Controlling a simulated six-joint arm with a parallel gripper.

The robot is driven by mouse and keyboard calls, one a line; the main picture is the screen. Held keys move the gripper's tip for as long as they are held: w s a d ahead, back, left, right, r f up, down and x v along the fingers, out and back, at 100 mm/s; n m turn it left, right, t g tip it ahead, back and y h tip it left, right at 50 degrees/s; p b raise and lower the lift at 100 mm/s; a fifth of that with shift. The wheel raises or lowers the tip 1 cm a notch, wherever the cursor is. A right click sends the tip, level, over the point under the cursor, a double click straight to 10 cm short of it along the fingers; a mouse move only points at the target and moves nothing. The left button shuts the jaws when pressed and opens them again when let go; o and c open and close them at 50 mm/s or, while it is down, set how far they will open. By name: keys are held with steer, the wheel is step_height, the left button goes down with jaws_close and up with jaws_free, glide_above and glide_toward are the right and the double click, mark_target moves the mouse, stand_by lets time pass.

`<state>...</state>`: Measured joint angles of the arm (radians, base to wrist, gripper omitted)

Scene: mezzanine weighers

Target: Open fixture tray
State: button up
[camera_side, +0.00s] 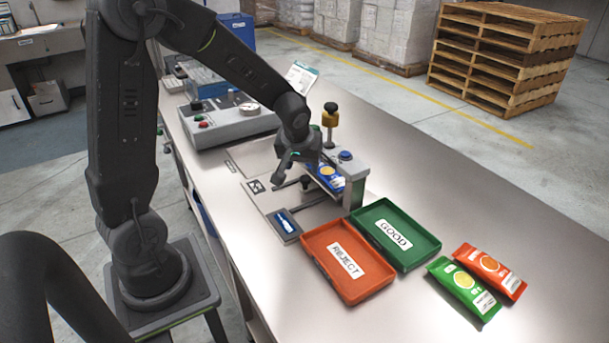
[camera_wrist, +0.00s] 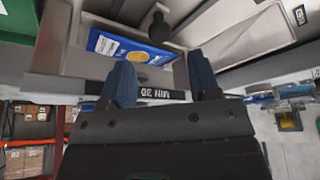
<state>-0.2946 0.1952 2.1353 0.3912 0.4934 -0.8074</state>
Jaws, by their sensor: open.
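The fixture tray (camera_wrist: 190,57) is a grey open tray in the wrist view, with a blue packet (camera_wrist: 120,47) lying in it. In the side view the blue packet (camera_side: 328,175) shows at the fixture (camera_side: 355,182), partly behind my gripper (camera_side: 294,176). A black round knob (camera_wrist: 159,28) stands beyond my fingertips in the wrist view; it also shows just below my gripper in the side view (camera_side: 305,182). My gripper (camera_wrist: 162,80) is open, its two blue-grey fingers apart with nothing between them. Contact with the tray cannot be told.
A red REJECT tray (camera_side: 347,287) and a green GOOD tray (camera_side: 420,253) lie in front of the fixture. Green (camera_side: 464,290) and orange (camera_side: 490,271) packets lie at the right.

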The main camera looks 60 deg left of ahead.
mark_target(305, 178)
steer(key=x, duration=0.5)
steer(key=shift+a+f, duration=0.1)
steer(key=shift+f, duration=0.3)
jaws_close()
